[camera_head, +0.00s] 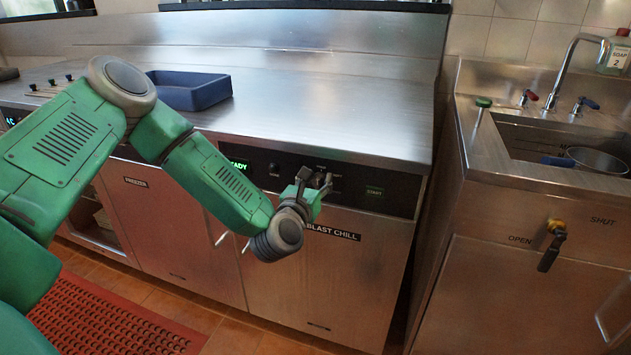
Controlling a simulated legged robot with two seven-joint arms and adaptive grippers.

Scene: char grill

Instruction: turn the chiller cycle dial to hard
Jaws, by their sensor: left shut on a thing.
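The blast chiller (325,283) is a steel front with a "BLAST CHILL" label and a black control panel (347,188) along its top. A green display (236,164) on the panel reads "READY", partly hidden by my left arm. A "START" button (374,191) is at the panel's right. My left gripper (318,181) is at the middle of the panel, its fingers shut on what appears to be the cycle dial. The dial is mostly hidden by the fingers, so its pointer and setting cannot be read. My right gripper is not in view.
A blue tray (191,91) sits on the steel counter (330,109). At right, a sink unit has a faucet (575,62), a pot (599,160) and a valve handle (552,246) between "OPEN" and "SHUT". A red mat (110,322) lies on the floor.

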